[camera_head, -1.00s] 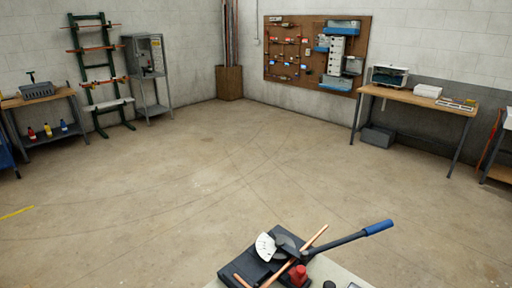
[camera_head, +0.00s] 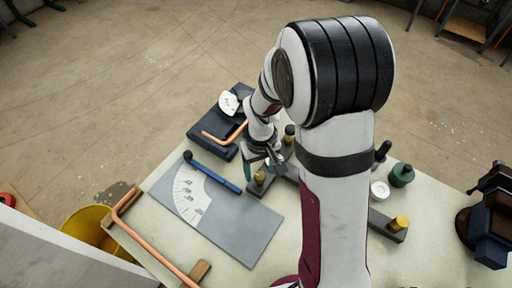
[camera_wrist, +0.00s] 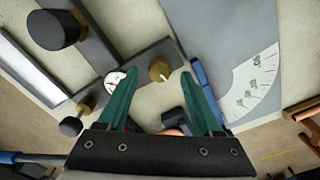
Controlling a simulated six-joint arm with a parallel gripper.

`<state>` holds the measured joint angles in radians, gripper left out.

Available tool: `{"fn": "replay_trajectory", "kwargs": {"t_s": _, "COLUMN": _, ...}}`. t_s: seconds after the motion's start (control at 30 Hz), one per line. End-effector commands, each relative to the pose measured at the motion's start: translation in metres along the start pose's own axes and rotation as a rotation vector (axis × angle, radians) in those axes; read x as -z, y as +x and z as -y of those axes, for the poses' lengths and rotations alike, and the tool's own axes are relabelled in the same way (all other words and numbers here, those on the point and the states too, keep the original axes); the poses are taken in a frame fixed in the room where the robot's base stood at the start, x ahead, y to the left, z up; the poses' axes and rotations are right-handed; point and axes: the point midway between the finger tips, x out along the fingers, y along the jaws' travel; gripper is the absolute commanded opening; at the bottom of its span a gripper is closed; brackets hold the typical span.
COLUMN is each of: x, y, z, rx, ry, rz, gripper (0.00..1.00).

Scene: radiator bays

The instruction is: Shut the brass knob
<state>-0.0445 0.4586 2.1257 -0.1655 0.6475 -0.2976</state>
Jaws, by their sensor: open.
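Several brass knobs show on dark grey blocks, and I cannot tell which one the task means. One brass knob (camera_wrist: 160,69) is seen between my fingertips in the wrist view; contact is not visible. It appears to be the knob (camera_head: 260,178) just below my gripper (camera_head: 262,160) in the head view. A second brass knob (camera_wrist: 86,104) is left of the fingers in the wrist view. Another knob (camera_head: 400,222) stands on a block to the right of my arm. My gripper (camera_wrist: 157,73) has two green fingers, spread apart and empty. My arm hides part of the bench.
A grey plate with a white angle scale (camera_head: 235,225) and blue-handled lever (camera_head: 226,184) lies left of the gripper. A black bender (camera_head: 212,130) with copper pipe is behind. A dark green bottle (camera_head: 402,175) and a vise (camera_head: 490,225) stand to the right.

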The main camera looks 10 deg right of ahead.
Motion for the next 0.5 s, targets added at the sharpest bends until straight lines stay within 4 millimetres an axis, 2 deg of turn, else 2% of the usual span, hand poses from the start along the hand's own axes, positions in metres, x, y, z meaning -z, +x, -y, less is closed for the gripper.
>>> {"fn": "replay_trajectory", "kwargs": {"t_s": 0.13, "x": 0.000, "y": 0.017, "z": 0.000, "rx": 0.000, "ry": 0.000, "rz": 0.001, "gripper": 0.67}}
{"fn": "replay_trajectory", "kwargs": {"t_s": 0.43, "x": 0.000, "y": 0.021, "z": 0.000, "rx": 0.000, "ry": 0.001, "rz": -0.001, "gripper": 0.67}}
{"fn": "replay_trajectory", "kwargs": {"t_s": 0.47, "x": 0.000, "y": 0.021, "z": 0.000, "rx": 0.000, "ry": 0.001, "rz": -0.001, "gripper": 0.65}}
{"fn": "replay_trajectory", "kwargs": {"t_s": 0.5, "x": 0.000, "y": 0.021, "z": 0.000, "rx": 0.000, "ry": 0.001, "rz": -0.001, "gripper": 0.58}}
